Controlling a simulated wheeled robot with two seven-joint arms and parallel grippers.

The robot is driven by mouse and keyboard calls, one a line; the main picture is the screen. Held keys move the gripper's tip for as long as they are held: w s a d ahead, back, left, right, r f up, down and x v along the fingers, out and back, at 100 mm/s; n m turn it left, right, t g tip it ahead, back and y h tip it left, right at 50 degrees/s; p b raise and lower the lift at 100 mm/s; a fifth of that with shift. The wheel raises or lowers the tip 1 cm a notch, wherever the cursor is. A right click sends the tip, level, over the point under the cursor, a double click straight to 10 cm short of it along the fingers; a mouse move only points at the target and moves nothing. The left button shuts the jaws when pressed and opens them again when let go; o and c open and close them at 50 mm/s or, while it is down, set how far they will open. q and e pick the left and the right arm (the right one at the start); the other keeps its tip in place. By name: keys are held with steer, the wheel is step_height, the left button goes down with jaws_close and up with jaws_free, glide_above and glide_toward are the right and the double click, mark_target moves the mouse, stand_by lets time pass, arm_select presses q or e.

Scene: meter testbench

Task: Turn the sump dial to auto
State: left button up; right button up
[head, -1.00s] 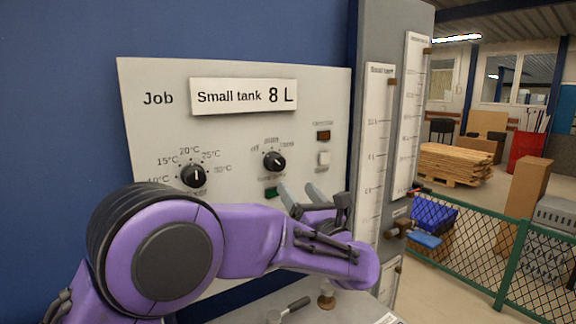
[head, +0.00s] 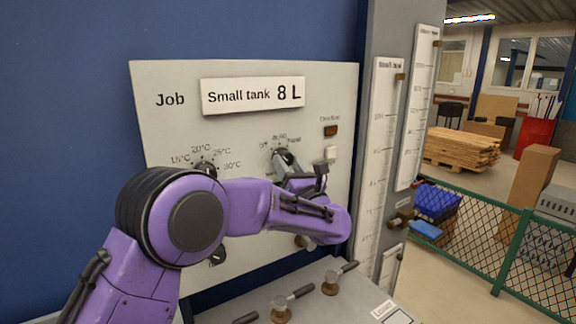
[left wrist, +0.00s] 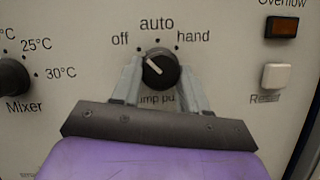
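The sump pump dial (left wrist: 161,69) is a round black knob with a white pointer line, on the grey panel. In the left wrist view its pointer leans up and left, toward the "off" side, with "auto" printed above and "hand" to the right. My left gripper (left wrist: 160,78) has one grey finger on each side of the knob; I cannot tell whether they touch it. In the head view the left gripper (head: 286,162) is at the panel and covers much of the dial. My right gripper is not in view.
The mixer dial (left wrist: 13,77) is left of the sump dial. The orange overflow lamp (left wrist: 281,27) and white reset button (left wrist: 277,76) are to the right. Below the panel, several valve handles (head: 281,304) stand on a bench. Tall gauges (head: 382,150) stand right of the panel.

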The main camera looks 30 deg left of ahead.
arm_select(q)
steer(key=shift+s+a+r+m+t+h+b, duration=0.1)
steer(key=shift+m+t+h+b, duration=0.55)
steer(key=shift+m, duration=1.3)
steer(key=shift+s+r+m+t+h+b, duration=0.1)
steer(key=shift+m+t+h+b, duration=0.25)
steer(key=shift+m+h, duration=1.1)
steer(key=shift+s+a+m+t+h+b, duration=0.1)
steer(key=shift+m+t+h+b, duration=0.3)
steer(key=shift+m, duration=2)
steer(key=o, duration=1.1)
steer(key=shift+w, duration=0.1)
steer(key=shift+c, duration=0.2)
